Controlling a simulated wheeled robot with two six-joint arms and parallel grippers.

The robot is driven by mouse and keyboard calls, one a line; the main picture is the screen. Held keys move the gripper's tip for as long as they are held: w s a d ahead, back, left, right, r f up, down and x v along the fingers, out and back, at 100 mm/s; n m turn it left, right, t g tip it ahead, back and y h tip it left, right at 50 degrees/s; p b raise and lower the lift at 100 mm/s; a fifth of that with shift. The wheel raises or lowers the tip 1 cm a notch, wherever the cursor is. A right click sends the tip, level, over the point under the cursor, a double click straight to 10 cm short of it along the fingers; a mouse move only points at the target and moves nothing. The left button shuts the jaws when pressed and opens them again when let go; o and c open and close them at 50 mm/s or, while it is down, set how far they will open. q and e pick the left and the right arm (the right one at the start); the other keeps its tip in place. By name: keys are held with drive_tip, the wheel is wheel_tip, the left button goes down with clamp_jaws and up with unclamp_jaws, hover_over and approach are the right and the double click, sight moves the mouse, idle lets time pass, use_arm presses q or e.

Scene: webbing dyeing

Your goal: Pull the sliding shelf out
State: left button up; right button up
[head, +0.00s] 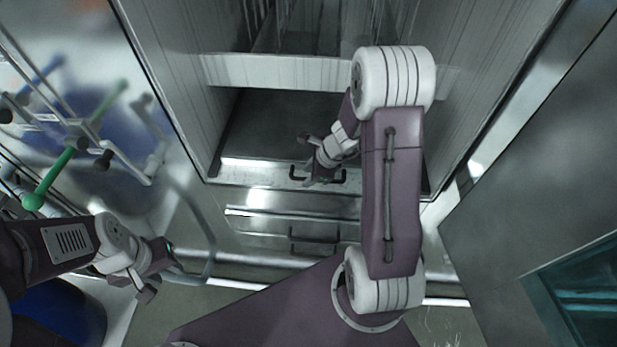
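The sliding shelf (262,128) is a dark flat board low inside the metal cabinet, with a pale front edge and a black bar handle (297,174) on that edge. My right gripper (312,172) is at this handle and covers its middle; the handle's two ends show on either side. Whether its fingers are closed around the bar is too small and hidden to tell. My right arm hides the right part of the shelf. My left gripper (134,288) hangs at the lower left, away from the shelf, with its fingers apart and empty.
A closed metal drawer front with a second black handle (315,236) lies below the shelf. A white crossbar (275,71) spans the cabinet above it. A rack with green and blue rods (62,165) stands left, and a blue drum (60,312) lower left. A grey cabinet (520,180) stands right.

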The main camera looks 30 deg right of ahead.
drive_tip(key=shift+f, duration=0.25)
drive_tip(key=shift+r, duration=0.1)
clamp_jaws()
idle(1.2)
